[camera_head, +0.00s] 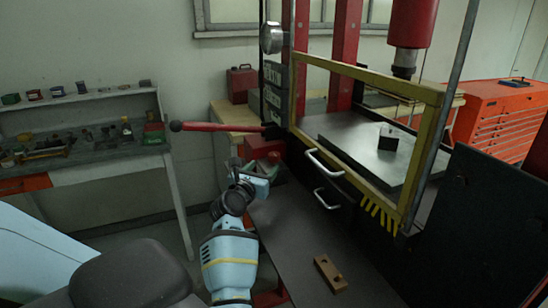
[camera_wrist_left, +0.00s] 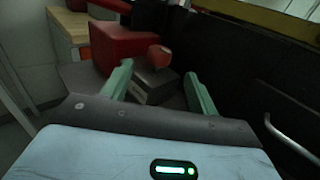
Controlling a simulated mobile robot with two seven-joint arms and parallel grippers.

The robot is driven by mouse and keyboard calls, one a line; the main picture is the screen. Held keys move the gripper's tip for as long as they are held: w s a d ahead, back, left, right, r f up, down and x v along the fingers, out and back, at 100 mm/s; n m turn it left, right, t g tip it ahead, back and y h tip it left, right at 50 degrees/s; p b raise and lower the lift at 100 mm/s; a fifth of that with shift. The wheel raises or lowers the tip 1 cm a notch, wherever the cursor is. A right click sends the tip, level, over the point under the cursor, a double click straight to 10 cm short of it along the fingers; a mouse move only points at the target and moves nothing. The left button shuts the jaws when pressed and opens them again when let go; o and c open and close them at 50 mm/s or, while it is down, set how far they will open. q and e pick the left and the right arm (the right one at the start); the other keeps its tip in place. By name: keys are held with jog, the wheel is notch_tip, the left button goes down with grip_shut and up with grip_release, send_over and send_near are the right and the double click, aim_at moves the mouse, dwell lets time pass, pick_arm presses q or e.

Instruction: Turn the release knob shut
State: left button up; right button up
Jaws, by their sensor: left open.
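The release knob (camera_wrist_left: 159,55) is a small round red knob in the left wrist view, on a dark grey block (camera_wrist_left: 153,83) beside a red pump body (camera_wrist_left: 118,42). My left gripper (camera_wrist_left: 159,70) is open, with its two green fingers apart and the knob showing between and beyond their tips. I cannot tell whether a finger touches the block. In the head view my left gripper (camera_head: 262,170) is just in front of the red pump body (camera_head: 263,147); the knob is not clearly visible there. My right gripper is not in view.
A red-handled lever (camera_head: 205,126) sticks out left from the pump. A wooden block (camera_head: 330,273) lies on the dark bench top (camera_head: 290,235). A cluttered side bench (camera_head: 90,160) stands left.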

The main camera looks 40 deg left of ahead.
aim_at(271, 159)
pick_arm(q)
jog(key=x, duration=0.6)
jog(key=shift+w+f+b, duration=0.1)
jog(key=shift+w+b, duration=0.15)
jog(key=shift+b, duration=0.15)
jog(key=shift+w+a, duration=0.2)
jog(key=shift+w, duration=0.3)
jog(key=shift+c, duration=0.3)
jog(key=c, duration=0.9)
